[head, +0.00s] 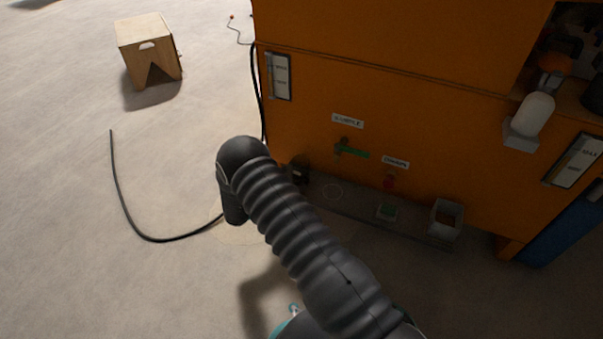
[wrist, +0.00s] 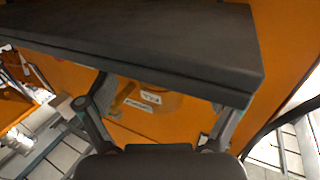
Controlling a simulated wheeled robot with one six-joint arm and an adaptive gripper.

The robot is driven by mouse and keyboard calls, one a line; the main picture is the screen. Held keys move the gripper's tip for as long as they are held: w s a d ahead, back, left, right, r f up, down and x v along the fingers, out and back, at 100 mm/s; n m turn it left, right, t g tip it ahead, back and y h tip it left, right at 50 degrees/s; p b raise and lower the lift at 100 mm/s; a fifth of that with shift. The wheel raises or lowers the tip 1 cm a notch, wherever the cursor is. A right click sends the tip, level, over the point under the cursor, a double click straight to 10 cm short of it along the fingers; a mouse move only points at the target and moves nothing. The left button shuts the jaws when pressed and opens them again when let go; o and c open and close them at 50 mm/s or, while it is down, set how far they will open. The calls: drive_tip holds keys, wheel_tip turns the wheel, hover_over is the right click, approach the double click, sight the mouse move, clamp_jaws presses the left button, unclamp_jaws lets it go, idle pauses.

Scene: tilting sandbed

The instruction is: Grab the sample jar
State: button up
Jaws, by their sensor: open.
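No sample jar can be made out for certain. In the head view, a faint pale ring (head: 332,192) shows low by the orange machine, below a green-handled tap (head: 352,152); it may be the rim of a clear vessel. In the wrist view, my gripper (wrist: 165,98) is open, its fingers wide apart. A faint rounded, see-through shape (wrist: 172,103) shows between them, against the orange wall with two white labels. I cannot tell its distance or whether anything touches it. In the head view, my arm hides part of the floor and the gripper is not clear.
The orange machine (head: 390,85) fills the right. A black hose (head: 150,240) lies on the floor; a wooden stool (head: 148,45) stands back left. A dark slab (wrist: 140,40) crosses the wrist view.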

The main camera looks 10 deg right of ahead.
sight(302, 172)
drive_tip(key=x, duration=0.4)
drive_tip(key=shift+w+d+r, duration=0.2)
drive_tip(key=shift+d+r, duration=0.05)
drive_tip(key=shift+d, duration=0.1)
drive_tip(key=c, duration=1.3)
drive_tip(key=shift+o, duration=0.2)
